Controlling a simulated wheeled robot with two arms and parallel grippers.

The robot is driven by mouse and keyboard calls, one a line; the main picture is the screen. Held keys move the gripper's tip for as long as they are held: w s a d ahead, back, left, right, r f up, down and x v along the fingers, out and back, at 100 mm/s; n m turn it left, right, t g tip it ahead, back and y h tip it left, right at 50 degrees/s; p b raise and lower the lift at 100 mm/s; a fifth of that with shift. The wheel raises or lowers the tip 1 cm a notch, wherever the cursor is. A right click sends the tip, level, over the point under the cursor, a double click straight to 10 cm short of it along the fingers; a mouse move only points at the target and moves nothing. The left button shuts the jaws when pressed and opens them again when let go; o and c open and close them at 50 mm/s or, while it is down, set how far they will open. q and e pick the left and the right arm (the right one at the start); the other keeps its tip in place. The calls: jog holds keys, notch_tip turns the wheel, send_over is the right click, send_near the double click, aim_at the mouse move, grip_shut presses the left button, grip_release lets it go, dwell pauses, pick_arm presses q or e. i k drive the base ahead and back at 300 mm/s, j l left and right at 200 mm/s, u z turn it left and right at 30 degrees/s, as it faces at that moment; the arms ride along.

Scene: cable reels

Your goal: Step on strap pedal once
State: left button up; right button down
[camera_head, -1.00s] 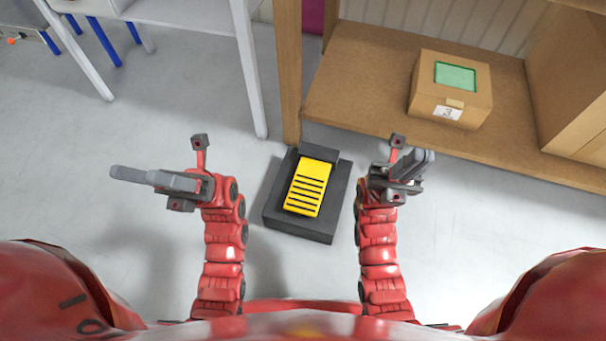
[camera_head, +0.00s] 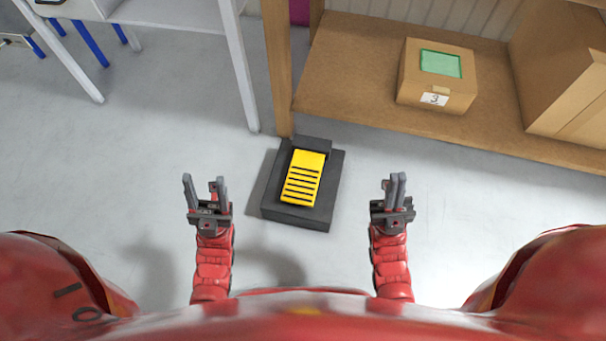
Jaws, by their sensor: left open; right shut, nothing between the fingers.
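The strap pedal (camera_head: 302,178) is a yellow plate with black slots. It sits in a dark grey base (camera_head: 296,216) on the floor, between and a little beyond my two grippers in the picture. My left gripper (camera_head: 204,183) is open and empty, to the left of the pedal. My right gripper (camera_head: 397,180) is shut with nothing in it, to the right of the pedal. Both point away from me and neither touches the pedal. The pedal is unobstructed in view.
A wooden shelf (camera_head: 370,80) stands just beyond the pedal, holding a cardboard box (camera_head: 437,76) with a green top and the number 3. Its post (camera_head: 278,70) rises close behind the pedal base. A white-legged table (camera_head: 240,75) is at the upper left. The floor (camera_head: 120,160) at left is clear.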

aim_at(304, 177)
jog(key=i+j+z, duration=0.1)
jog(key=j+z, duration=0.15)
jog(key=j, duration=0.55)
jog(key=j+z, duration=0.3)
jog(key=j, duration=0.55)
